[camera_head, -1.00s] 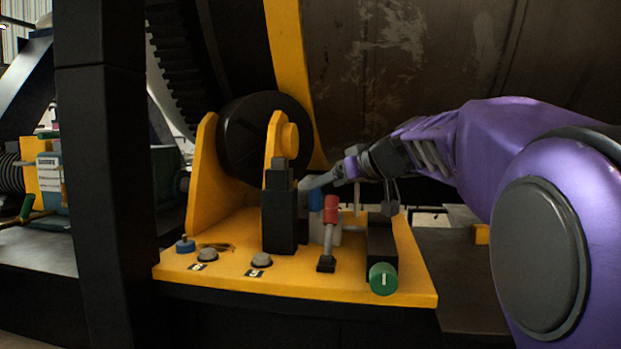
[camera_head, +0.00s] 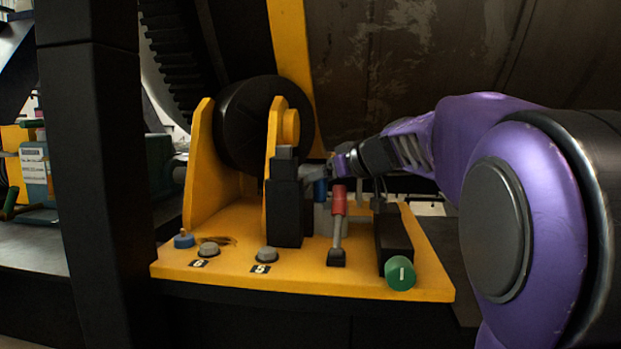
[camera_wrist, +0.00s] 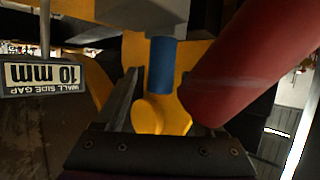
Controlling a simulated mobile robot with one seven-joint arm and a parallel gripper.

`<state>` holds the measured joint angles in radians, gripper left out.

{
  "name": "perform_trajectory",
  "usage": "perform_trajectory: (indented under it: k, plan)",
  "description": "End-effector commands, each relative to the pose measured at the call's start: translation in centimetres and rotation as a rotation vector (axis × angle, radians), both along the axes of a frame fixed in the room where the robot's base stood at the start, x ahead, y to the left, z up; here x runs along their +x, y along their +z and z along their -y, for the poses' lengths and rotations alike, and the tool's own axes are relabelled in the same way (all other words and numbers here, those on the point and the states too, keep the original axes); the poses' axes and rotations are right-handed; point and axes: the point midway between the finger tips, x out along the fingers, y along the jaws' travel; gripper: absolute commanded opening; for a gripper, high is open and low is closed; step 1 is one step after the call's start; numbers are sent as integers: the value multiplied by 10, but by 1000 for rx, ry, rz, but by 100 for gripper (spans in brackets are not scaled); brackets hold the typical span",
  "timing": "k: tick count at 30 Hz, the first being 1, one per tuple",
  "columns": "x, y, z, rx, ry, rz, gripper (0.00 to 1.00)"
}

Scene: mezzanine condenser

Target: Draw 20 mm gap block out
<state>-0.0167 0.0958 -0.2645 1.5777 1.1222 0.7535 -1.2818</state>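No 20 mm label is legible, so I cannot tell which part is the 20 mm gap block. A blue cylinder (camera_head: 320,190) stands upright by a grey block (camera_head: 323,219) on the yellow machine base. In the wrist view the blue cylinder (camera_wrist: 161,66) hangs from a grey body (camera_wrist: 150,13), beyond my fingers. My gripper (camera_head: 316,174) is over this spot, its tips partly hidden among the parts. In the wrist view my gripper (camera_wrist: 170,100) is open, with nothing held between its fingers.
A red-handled lever (camera_head: 339,200) stands close right of the blue cylinder; its red grip (camera_wrist: 262,55) fills the wrist view's right side. A black post (camera_head: 285,205) stands left, a green knob (camera_head: 400,273) front right. Grey buttons (camera_head: 267,254) line the front edge.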

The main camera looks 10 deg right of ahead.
Motion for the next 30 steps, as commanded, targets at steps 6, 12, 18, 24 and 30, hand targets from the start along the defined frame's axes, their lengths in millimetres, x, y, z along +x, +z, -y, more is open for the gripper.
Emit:
perform_trajectory:
  k: [6, 12, 18, 24, 30]
  plan:
    - [0, 0, 0, 0, 0, 0, 33]
    - [0, 0, 0, 0, 0, 0, 0]
    - [0, 0, 0, 0, 0, 0, 0]
    - [0, 3, 0, 0, 0, 1, 0]
    - [0, 12, 0, 0, 1, 2, 0]
